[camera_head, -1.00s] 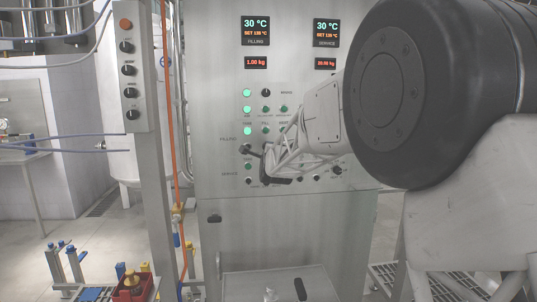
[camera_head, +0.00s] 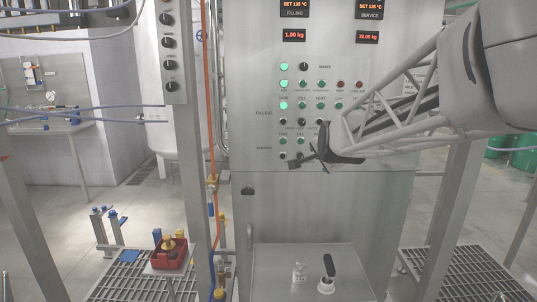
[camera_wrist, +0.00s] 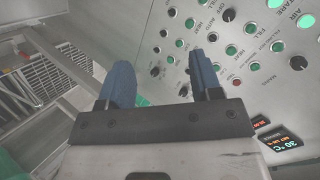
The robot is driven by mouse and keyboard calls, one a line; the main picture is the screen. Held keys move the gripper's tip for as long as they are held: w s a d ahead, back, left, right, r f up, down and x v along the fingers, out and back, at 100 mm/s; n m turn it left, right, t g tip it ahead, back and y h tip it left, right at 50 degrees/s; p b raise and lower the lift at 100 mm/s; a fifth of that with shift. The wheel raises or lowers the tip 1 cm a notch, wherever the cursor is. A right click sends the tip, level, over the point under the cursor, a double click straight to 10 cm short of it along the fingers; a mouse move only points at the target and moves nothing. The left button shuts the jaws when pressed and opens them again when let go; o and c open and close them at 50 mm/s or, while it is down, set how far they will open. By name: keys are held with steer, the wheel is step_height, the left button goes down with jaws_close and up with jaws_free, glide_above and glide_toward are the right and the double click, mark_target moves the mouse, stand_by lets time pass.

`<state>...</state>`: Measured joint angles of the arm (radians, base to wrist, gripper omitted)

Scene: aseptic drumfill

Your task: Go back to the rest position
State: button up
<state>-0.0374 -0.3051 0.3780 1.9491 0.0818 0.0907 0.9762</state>
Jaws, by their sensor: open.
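My gripper (camera_head: 309,160) is in front of the lower button rows of the control panel (camera_head: 350,62) in the head view. In the wrist view, its two blue-tipped fingers (camera_wrist: 160,82) stand apart with nothing between them. The panel face, with its knobs and lit green buttons, lies beyond the fingers in that view. Whether a fingertip touches the panel cannot be told. My arm reaches in from the upper right of the head view.
Below the panel, a small metal table (camera_head: 270,262) holds a clear bottle (camera_head: 299,272) and a white cup-like item (camera_head: 326,285) with a black handle. A red bin (camera_head: 172,258) stands at lower left. Steel posts (camera_head: 200,130) flank the cabinet.

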steer(key=s+d+f+n+g, duration=0.1)
steer(key=s+f+n+g, duration=0.2)
steer(key=s, duration=1)
steer(key=s+d+f+n+g, duration=0.1)
steer(key=s+f+n+g, duration=0.2)
steer(key=s, duration=1.1)
steer(key=s+d+f+n+g, duration=0.1)
steer(key=s+f+n+g, duration=0.2)
steer(key=s, duration=1.1)
step_height(320, 180, down, 3)
steer(key=shift+f+n+h, duration=0.1)
steer(key=shift+n+h, duration=0.2)
steer(key=shift+n, duration=0.9)
steer(key=shift+d, duration=0.1)
